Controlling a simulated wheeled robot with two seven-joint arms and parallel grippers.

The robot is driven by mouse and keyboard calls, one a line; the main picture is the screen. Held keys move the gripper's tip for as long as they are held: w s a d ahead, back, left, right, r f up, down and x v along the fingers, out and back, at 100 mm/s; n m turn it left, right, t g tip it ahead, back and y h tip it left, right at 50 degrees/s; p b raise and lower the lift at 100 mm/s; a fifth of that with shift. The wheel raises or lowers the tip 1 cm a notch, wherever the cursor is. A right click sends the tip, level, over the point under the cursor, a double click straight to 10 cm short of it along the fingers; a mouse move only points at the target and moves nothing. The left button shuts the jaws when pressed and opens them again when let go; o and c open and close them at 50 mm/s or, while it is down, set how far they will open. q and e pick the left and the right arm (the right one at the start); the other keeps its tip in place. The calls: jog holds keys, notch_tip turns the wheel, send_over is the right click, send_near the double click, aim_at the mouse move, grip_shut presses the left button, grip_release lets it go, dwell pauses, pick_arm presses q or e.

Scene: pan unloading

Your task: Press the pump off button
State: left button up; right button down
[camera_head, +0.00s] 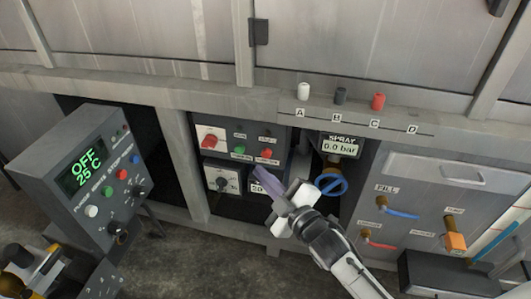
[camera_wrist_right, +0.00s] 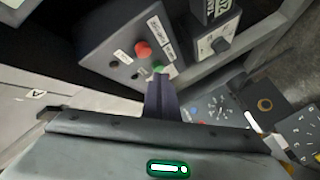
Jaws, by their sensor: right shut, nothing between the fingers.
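A grey control panel (camera_head: 222,139) in the middle bay carries a red-and-white switch (camera_head: 209,138), a green button (camera_head: 239,151) and a red button (camera_head: 266,153). The labels are too small to read in the head view. My right gripper (camera_head: 262,171) is shut and empty, its purple fingers pointing at the panel just below the red button. In the wrist view the fingers (camera_wrist_right: 160,80) end at the green button (camera_wrist_right: 158,69) and partly cover it; I cannot tell whether they touch. The red button (camera_wrist_right: 143,48) shows clear beyond them.
A tilted control box (camera_head: 89,177) reading OFF 25°C stands at left. Below the panel are a dial (camera_head: 220,178) and a small display. A blue valve wheel (camera_head: 331,184) sits close right of the gripper. White, grey and red knobs (camera_head: 378,101) stand on the ledge above.

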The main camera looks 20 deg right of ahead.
pick_arm(q)
jog(key=shift+r, duration=0.4)
pick_arm(e)
jog(key=shift+s+a, duration=0.65)
jog(key=shift+s, duration=0.35)
